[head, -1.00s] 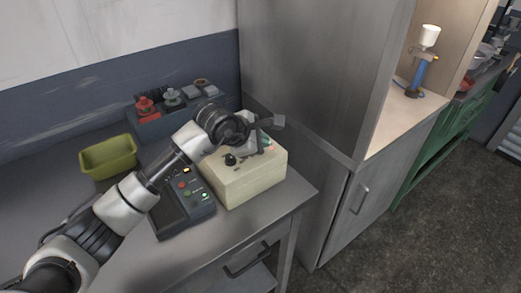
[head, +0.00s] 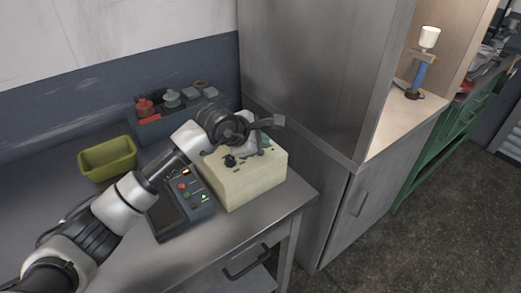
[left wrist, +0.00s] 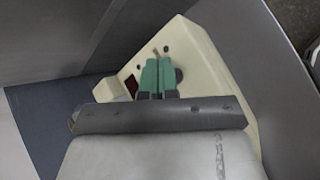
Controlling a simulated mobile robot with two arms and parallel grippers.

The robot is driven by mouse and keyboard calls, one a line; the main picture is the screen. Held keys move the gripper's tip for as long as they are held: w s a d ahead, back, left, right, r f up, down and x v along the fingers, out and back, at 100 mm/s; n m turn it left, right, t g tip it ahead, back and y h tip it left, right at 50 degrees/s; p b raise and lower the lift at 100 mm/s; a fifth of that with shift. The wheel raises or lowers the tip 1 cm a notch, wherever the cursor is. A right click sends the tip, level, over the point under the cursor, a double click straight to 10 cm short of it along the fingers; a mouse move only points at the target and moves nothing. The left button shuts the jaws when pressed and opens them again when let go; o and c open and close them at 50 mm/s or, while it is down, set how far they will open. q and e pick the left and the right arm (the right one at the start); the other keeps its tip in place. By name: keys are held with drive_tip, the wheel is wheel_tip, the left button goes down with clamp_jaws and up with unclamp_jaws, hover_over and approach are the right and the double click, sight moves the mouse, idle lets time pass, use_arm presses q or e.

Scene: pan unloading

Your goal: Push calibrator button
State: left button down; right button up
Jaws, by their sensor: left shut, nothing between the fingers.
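The calibrator looks to be the cream box (head: 247,185) with a sloped panel, standing on the grey table near its right end. A black knob (head: 230,160) shows on its panel. My left gripper (head: 266,146) is over the panel, shut and empty. In the left wrist view its green fingertips (left wrist: 158,78) are together in front of the box's panel (left wrist: 205,70). A dark red window (left wrist: 131,85) is left of the fingers, and a dark round part is just behind them on the right. I cannot tell whether the fingertips touch the panel. The button is not clearly visible.
A dark control unit (head: 178,213) with coloured buttons lies left of the cream box. A yellow-green bin (head: 107,158) and a dark rack (head: 160,127) with red and grey items stand behind. A tall grey cabinet (head: 310,75) rises close on the right.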

use_arm(q)
drive_tip(key=shift+r, duration=0.5)
drive_tip(key=shift+r, duration=0.1)
wheel_tip(320, 180, up, 6)
drive_tip(key=shift+f+p, duration=0.1)
drive_tip(key=shift+p, duration=0.9)
idle(1.2)
